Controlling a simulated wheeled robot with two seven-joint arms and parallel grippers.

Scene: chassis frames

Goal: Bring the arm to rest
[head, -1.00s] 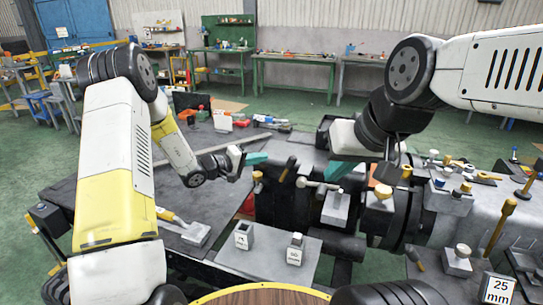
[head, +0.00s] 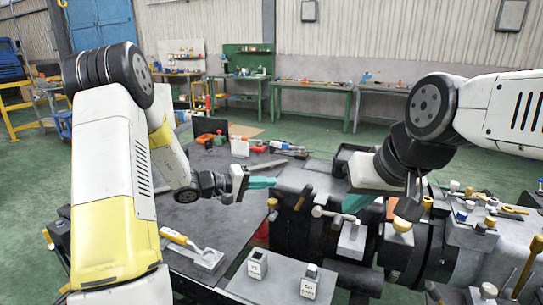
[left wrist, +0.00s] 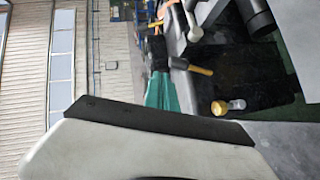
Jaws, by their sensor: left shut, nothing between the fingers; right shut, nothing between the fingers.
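My left gripper (head: 262,183) has teal fingers that are shut and empty. It is held above the far part of the dark worktop, left of the machine. In the left wrist view its teal fingers (left wrist: 162,95) point up the picture, with no object between them. My right gripper (head: 357,203) is also shut and empty, above the machine bed beside a grey block with a hammer on it. Its lower part is partly hidden by the right arm's wrist.
A hammer (head: 335,213) lies on a grey block close to my right gripper. Two small labelled blocks (head: 257,264) stand on a grey plate in front. A yellow-handled tool (head: 175,236) lies on the worktop (head: 215,223) at left. Green benches (head: 310,88) stand far back, with open floor before them.

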